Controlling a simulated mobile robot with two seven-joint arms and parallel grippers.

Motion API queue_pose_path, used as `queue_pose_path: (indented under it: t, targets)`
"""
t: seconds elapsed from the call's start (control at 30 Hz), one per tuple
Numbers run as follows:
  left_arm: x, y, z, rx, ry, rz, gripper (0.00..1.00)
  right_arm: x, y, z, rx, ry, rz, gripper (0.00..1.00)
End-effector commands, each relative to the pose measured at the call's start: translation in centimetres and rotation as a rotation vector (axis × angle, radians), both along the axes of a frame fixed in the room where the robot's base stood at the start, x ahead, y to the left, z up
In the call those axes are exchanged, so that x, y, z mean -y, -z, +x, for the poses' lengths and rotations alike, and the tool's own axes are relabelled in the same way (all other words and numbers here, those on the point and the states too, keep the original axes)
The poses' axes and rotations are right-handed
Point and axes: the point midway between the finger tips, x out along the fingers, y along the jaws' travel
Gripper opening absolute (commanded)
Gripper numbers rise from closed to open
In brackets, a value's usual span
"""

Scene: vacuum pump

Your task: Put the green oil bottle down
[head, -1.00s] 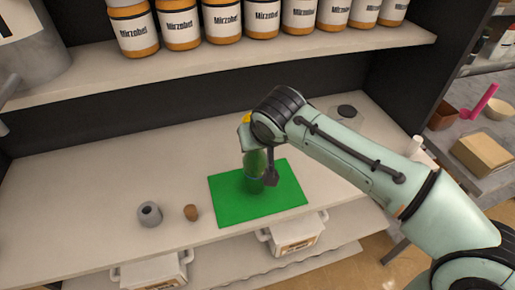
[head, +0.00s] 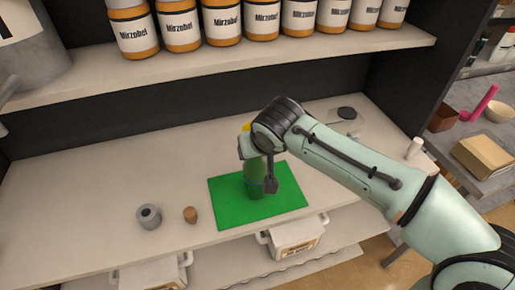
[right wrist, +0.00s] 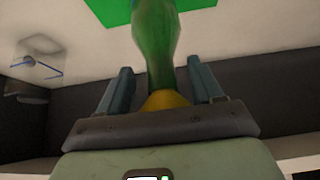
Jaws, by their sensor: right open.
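My right gripper (head: 258,162) comes down over the bottle from above. In the right wrist view, the fingers of my right gripper (right wrist: 158,72) are open, one on each side of the green bottle (right wrist: 156,40), with gaps between fingers and bottle. The yellow cap (right wrist: 165,100) sits close to the palm. My left gripper is not in view.
A grey ring-shaped part (head: 149,216) and a small brown stopper (head: 190,214) lie left of the mat. A clear object with a dark lid (head: 346,113) stands behind my arm. Several labelled jars (head: 221,22) line the shelf above. The left bench top is clear.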

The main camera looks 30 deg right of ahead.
Motion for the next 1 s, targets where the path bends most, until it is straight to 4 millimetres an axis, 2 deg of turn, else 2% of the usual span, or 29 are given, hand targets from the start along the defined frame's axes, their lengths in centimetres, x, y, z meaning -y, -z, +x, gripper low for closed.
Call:
queue_pose_path:
  t: [0.17,0.4,0.6,0.77,1.0]
  targets:
    - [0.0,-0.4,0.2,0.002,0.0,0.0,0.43,-0.3,-2.4,-1.3,0.007,0.0,0.0,0.66]
    - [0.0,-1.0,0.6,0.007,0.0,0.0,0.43,-1.1,-6.9,-4.1,0.006,0.0,0.001,0.66]
    - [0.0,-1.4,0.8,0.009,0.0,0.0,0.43,-1.5,-9.4,-5.8,0.004,-0.001,0.001,0.66]
    - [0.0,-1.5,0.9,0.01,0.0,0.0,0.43,-1.6,-10.1,-6.4,0.002,-0.001,0.0,0.66]
    - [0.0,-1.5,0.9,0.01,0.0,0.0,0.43,-1.6,-10.2,-6.5,0.001,-0.001,0.001,0.66]
